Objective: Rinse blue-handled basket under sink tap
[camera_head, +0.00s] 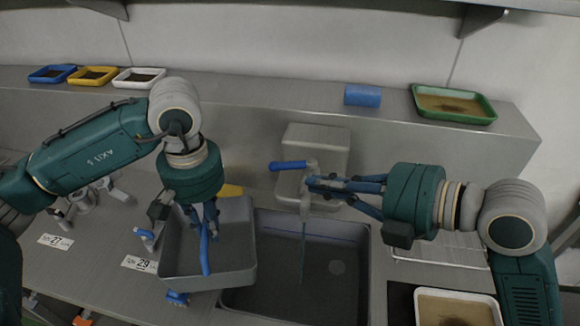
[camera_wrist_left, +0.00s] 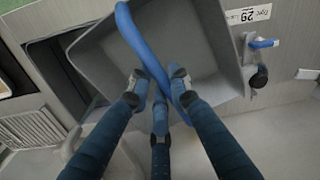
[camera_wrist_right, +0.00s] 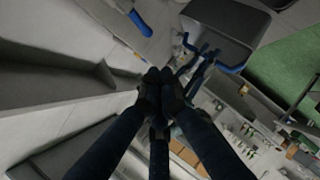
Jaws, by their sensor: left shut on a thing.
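The grey basket (camera_head: 240,262) hangs by its blue handle (camera_head: 205,255) at the left edge of the sink (camera_head: 335,290), partly over the counter. My left gripper (camera_head: 208,222) is shut on the blue handle, also seen in the left wrist view (camera_wrist_left: 142,45). The pale sink tap (camera_head: 306,203) has a blue lever (camera_head: 288,166) pointing left. A thin greenish stream (camera_head: 303,250) runs down from the tap into the sink, right of the basket. My right gripper (camera_head: 312,184) is at the tap in the head view; in the right wrist view its fingertips (camera_wrist_right: 160,82) are together and empty. Whether it touches the tap is unclear.
A blue cylinder (camera_head: 362,95) and a green tray (camera_head: 453,103) are on the back ledge. Small trays line the ledge at left. A wire rack (camera_head: 445,250) and a white tray (camera_head: 455,308) are right of the sink.

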